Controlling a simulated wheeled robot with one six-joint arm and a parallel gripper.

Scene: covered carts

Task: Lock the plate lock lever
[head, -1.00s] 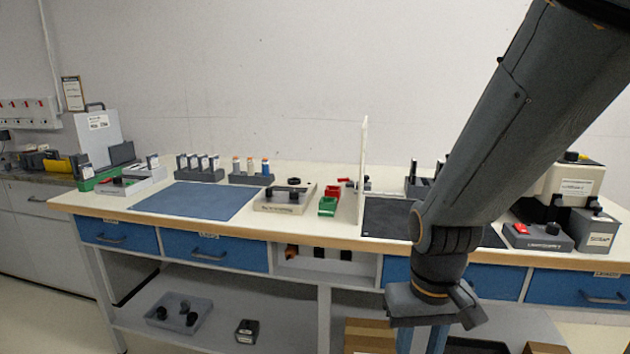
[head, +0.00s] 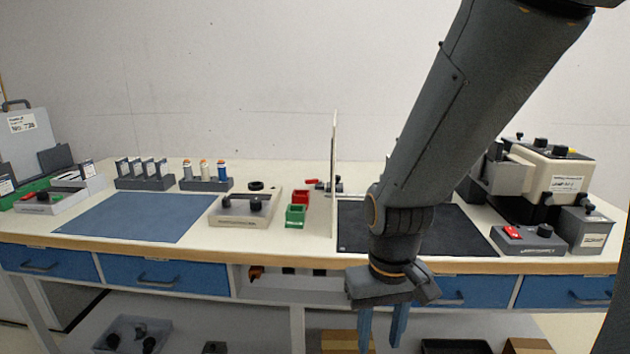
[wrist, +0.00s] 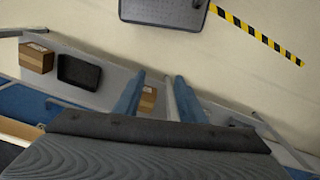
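My gripper (head: 382,335) hangs fingers-down in front of the bench's front edge, below the worktop and away from every device. Its two blue fingers are apart with nothing between them; they also show in the wrist view (wrist: 160,80). I cannot tell for sure which part is the plate lock lever. Candidates are a small red lever (head: 312,182) at the back by the upright panel, and a red piece (head: 512,232) on the low grey box at right. A cream and grey machine (head: 548,175) stands behind that box.
The bench (head: 280,258) holds a blue mat (head: 135,218), a dark mat (head: 455,228), an upright panel (head: 334,175), red (head: 300,197) and green (head: 295,216) bins, and a knobbed box (head: 243,208). In the wrist view, a cardboard box (wrist: 36,58) and dark tray (wrist: 78,72) lie on the lower shelf.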

